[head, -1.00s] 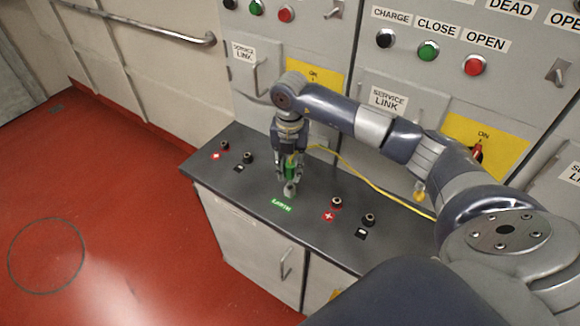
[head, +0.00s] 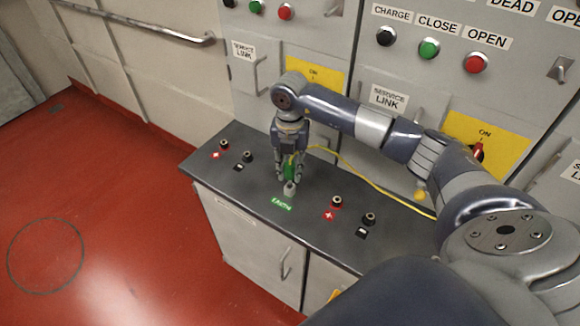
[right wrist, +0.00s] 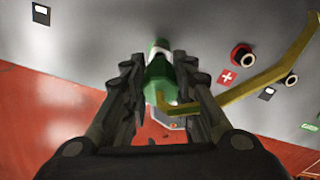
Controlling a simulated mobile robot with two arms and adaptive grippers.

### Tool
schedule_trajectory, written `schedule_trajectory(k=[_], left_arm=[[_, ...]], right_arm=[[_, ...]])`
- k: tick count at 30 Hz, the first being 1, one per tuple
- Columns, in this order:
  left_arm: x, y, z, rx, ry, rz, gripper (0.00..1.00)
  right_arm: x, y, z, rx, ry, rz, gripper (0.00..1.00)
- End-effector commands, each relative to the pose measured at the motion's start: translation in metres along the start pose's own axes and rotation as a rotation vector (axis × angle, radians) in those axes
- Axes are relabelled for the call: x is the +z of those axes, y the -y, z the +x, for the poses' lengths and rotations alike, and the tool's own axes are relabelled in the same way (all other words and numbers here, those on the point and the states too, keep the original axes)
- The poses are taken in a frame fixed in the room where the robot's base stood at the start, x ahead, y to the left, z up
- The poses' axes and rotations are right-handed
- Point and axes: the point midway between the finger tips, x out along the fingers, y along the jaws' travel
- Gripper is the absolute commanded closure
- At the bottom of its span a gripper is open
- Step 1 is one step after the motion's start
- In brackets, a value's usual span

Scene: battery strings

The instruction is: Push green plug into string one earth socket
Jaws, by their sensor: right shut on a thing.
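My right gripper (head: 289,176) points down over the grey worktop, its fingers shut on the green plug (head: 291,168). The plug is upright, with its lower end at or just above the grey earth socket (head: 289,188). I cannot tell whether it has entered the socket. A green EARTH label (head: 281,204) lies in front of the socket. In the right wrist view, the green plug (right wrist: 157,78) sits between the fingers of my right gripper (right wrist: 160,72), and the yellow cable (right wrist: 245,92) runs off to the right. My left gripper is out of view.
Red and black terminals stand on the worktop (head: 230,187) on both sides: a red one (head: 336,202) and a black one (head: 369,219) to the right, another pair to the left. The cabinet wall with switches and buttons rises behind. Red floor (head: 130,235) is clear at left.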

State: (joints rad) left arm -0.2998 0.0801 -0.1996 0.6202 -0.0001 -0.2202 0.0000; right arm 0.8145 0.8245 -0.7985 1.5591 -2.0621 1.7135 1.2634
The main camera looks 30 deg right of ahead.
Motion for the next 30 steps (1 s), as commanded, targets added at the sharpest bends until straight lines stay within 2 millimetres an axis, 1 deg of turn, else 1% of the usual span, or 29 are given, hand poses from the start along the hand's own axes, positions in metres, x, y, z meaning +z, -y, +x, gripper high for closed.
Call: schedule_trajectory(k=[30], left_arm=[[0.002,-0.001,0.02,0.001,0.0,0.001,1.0]], right_arm=[[0.0,0.0,0.027,0.0,0.0,0.0,1.0]])
